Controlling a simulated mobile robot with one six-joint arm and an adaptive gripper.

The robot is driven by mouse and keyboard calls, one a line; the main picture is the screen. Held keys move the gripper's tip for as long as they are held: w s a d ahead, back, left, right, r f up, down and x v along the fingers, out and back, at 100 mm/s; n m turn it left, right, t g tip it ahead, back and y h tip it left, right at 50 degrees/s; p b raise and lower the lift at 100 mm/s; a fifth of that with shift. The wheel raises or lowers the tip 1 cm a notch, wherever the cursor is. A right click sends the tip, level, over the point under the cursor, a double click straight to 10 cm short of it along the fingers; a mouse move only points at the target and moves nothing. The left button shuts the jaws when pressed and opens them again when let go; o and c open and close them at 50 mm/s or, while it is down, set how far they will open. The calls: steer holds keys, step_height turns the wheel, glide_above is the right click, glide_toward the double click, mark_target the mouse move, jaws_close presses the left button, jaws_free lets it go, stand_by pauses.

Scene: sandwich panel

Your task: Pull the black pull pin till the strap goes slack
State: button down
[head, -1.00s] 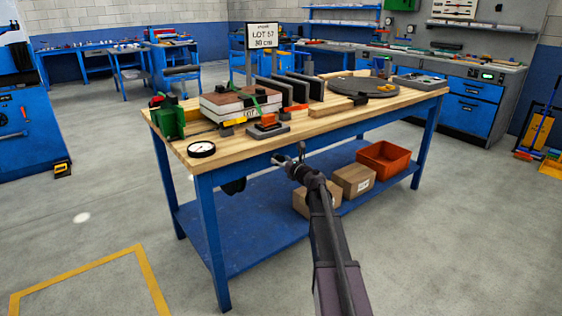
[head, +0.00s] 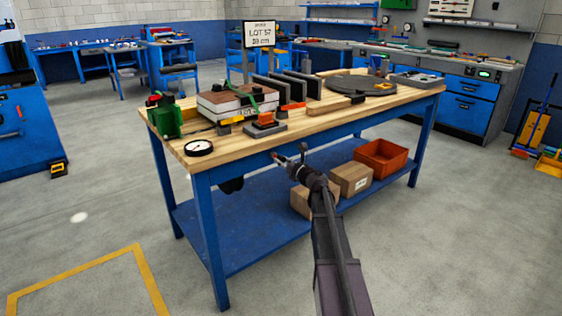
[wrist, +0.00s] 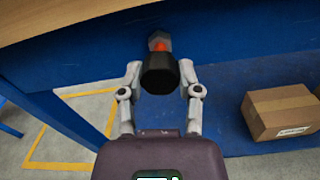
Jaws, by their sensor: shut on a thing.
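The black pull pin (wrist: 160,75) sits between my gripper's fingers in the wrist view, and my gripper (wrist: 160,84) is shut on it. Behind the black knob an orange part and a grey hex fitting (wrist: 158,41) show on the bench's blue front rail. In the head view my gripper (head: 289,160) is at this rail, with a small red bit showing at the fitting. The green strap (head: 256,96) runs over the layered panel (head: 222,102) on the bench top. It is too small to tell how tight the strap is.
The wooden bench top (head: 330,118) overhangs above my gripper. A round gauge (head: 199,148) lies near its left front corner. Cardboard boxes (head: 350,180) and an orange bin (head: 382,157) stand on the blue lower shelf. The floor in front is clear.

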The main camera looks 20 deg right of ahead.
steer(key=shift+c, duration=1.5)
jaws_free()
steer(key=shift+s, duration=0.15)
steer(key=v, duration=1.1)
steer(key=shift+s, duration=0.4)
steer(key=shift+d, duration=0.1)
